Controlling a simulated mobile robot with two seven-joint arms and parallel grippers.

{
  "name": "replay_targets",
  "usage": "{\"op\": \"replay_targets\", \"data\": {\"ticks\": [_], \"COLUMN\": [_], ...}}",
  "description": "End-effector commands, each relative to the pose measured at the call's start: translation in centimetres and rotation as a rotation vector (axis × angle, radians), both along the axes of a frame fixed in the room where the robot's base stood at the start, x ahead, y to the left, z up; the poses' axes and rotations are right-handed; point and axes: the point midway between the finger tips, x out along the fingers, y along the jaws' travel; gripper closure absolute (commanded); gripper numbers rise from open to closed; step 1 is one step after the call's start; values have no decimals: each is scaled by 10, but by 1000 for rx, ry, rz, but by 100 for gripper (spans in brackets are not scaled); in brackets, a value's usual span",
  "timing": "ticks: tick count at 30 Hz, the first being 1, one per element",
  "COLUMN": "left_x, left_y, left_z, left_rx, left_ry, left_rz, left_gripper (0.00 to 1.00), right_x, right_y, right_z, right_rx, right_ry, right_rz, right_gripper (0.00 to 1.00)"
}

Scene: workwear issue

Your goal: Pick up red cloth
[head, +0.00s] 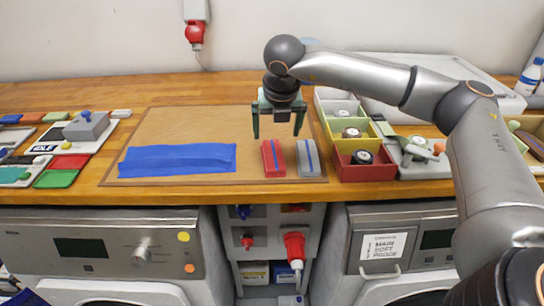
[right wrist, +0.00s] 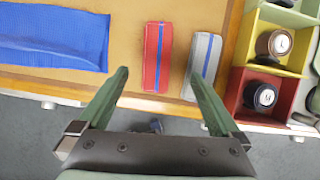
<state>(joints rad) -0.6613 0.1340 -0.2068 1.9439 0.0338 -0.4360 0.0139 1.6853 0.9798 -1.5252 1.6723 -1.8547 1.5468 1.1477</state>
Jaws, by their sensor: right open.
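The red cloth (head: 273,158) is a folded strip with a blue stripe, lying on the brown board in the head view. It also shows in the right wrist view (right wrist: 152,70), ahead of the fingertips. My right gripper (head: 279,136) is open and empty above the board, its fingers pointing down near the red cloth. In the right wrist view its two green fingers (right wrist: 160,80) stand apart on either side of the red cloth's near end, not visibly touching it. My left gripper is not in view.
A grey cloth with a blue stripe (head: 309,159) lies close to the right of the red one. A blue cloth (head: 180,158) lies to the left on the board (head: 185,122). Yellow (head: 349,133) and red bins (head: 354,172) stand at the right. Washing machines are below the counter.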

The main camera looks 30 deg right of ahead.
Motion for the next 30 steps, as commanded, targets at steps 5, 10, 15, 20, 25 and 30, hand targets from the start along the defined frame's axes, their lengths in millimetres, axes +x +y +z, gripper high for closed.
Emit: {"op": "replay_targets", "data": {"ticks": [5, 10, 15, 20, 25, 30], "left_x": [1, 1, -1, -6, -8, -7], "left_y": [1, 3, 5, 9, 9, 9], "left_z": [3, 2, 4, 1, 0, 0], "left_rx": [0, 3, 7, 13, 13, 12], "left_ry": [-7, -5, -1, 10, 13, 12], "left_rz": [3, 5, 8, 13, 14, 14], "left_gripper": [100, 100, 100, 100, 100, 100], "right_x": [10, 14, 20, 27, 29, 29], "right_y": [-4, -5, -3, -6, -7, -7], "right_z": [-27, -38, -59, -80, -85, -85], "right_rx": [1, 1, 0, 3, 3, 3], "right_ry": [2, 1, 3, 2, 0, 0], "right_rz": [1, 4, 5, 4, 4, 4], "right_gripper": [0, 0, 0, 0, 0, 3]}}
